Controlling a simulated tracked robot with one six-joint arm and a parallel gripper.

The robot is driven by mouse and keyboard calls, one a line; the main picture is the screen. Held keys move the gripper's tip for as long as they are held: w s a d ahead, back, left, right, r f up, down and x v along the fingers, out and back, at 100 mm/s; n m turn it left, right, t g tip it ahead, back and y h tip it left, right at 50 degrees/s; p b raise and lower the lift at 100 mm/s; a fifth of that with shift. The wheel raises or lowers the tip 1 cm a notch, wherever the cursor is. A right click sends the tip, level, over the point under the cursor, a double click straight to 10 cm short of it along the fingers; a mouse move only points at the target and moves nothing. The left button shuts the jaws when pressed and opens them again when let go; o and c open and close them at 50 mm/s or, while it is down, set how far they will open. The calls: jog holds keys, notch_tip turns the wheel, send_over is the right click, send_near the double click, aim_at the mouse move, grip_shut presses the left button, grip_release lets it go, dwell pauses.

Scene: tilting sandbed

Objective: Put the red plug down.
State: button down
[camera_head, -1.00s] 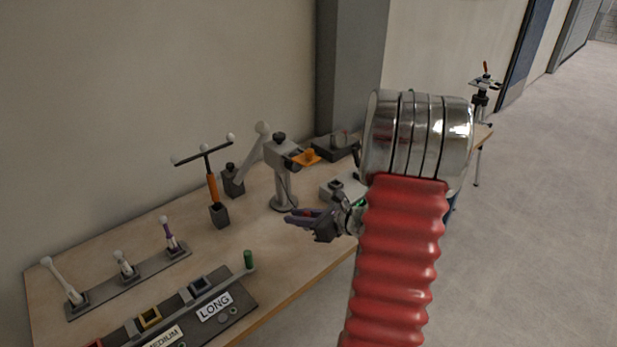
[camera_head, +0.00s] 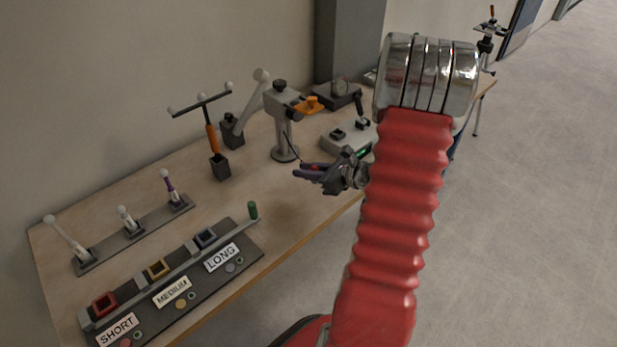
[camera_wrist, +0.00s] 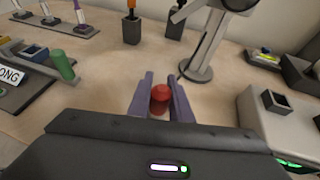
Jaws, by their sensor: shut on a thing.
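The red plug (camera_wrist: 160,97) is a small red cylinder between the two purple fingers of my gripper (camera_wrist: 161,92) in the wrist view. The fingers are shut on it. In the head view my gripper (camera_head: 312,172) is over the table's right part, in front of the grey stand, and a bit of the red plug (camera_head: 316,167) shows between the fingers. The wrist view shows bare wood around the plug. I cannot tell whether the plug's bottom touches the table.
A dark rack (camera_head: 247,260) labelled SHORT, MEDIUM and LONG lies at the front left, with a green cylinder (camera_head: 253,211) at its end. A grey stand (camera_head: 284,140) with an orange part stands behind my gripper. A grey box (camera_head: 335,138) is to the right. Bare wood lies between rack and stand.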

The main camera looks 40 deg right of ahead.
aim_at(306, 191)
jog(key=shift+f, duration=0.85)
jog(key=shift+f, duration=2.05)
jog(key=shift+f, duration=0.1)
jog(key=c, duration=1.6)
grip_release()
jog(key=v, duration=1.2)
jog(key=shift+d, duration=0.1)
